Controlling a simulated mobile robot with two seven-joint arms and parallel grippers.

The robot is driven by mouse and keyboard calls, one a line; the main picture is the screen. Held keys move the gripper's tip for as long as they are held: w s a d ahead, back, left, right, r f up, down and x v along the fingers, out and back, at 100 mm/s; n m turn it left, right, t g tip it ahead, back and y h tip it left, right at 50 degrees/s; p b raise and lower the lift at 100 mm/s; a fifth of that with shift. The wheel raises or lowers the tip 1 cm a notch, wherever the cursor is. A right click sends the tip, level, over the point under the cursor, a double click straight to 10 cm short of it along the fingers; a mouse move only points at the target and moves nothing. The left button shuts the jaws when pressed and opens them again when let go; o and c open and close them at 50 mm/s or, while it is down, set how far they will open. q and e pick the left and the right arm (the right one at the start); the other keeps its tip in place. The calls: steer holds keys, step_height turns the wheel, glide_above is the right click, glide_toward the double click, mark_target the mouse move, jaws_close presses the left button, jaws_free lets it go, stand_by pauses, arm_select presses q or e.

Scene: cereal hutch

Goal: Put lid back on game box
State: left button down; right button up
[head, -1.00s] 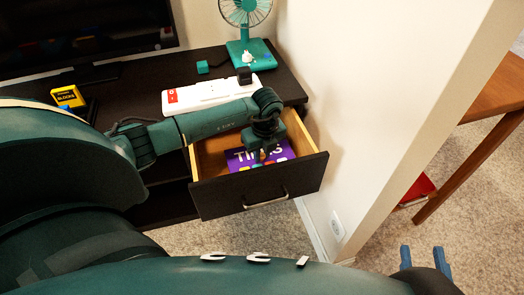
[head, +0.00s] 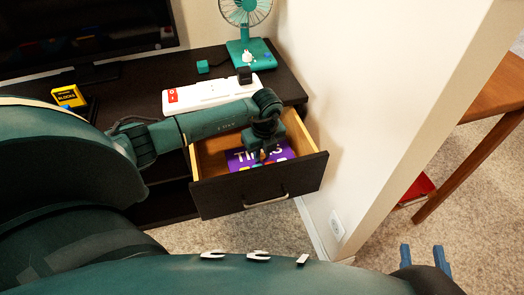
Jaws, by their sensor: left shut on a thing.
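A purple game box lid (head: 238,158) with large white letters and coloured shapes lies inside the open drawer (head: 250,197). My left arm reaches across from the left, and my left gripper (head: 263,156) points down into the drawer, shut on the lid. The gripper covers the middle of the lettering and its fingertips are hard to see. I cannot tell whether a box bottom lies under the lid. My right gripper (head: 423,258) shows its two blue fingers at the lower right, apart and empty, away from the drawer.
A white power strip (head: 208,94), a teal fan (head: 248,45), a small teal cube (head: 202,67) and a yellow box (head: 68,96) stand on the dark cabinet top (head: 140,83). A white wall (head: 350,110) stands close to the drawer's right side.

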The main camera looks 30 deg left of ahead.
arm_select(q)
steer(key=c, duration=0.7)
jaws_free()
arm_select(e)
steer(key=shift+f, duration=0.1)
arm_select(q)
step_height(320, 180, up, 3)
steer(key=shift+f+p, duration=0.15)
steer(key=shift+p, duration=1.1)
steer(key=shift+r+p, duration=1.1)
steer(key=shift+r, duration=0.15)
steer(key=shift+r+p, duration=0.85)
steer(key=shift+r, duration=0.1)
arm_select(e)
steer(key=d+m+g+h, duration=0.1)
steer(key=s+d+r+m+g+h, duration=0.1)
steer(key=g, duration=0.1)
steer(key=shift+s+m+g, duration=0.25)
steer(key=shift+m+g, duration=0.05)
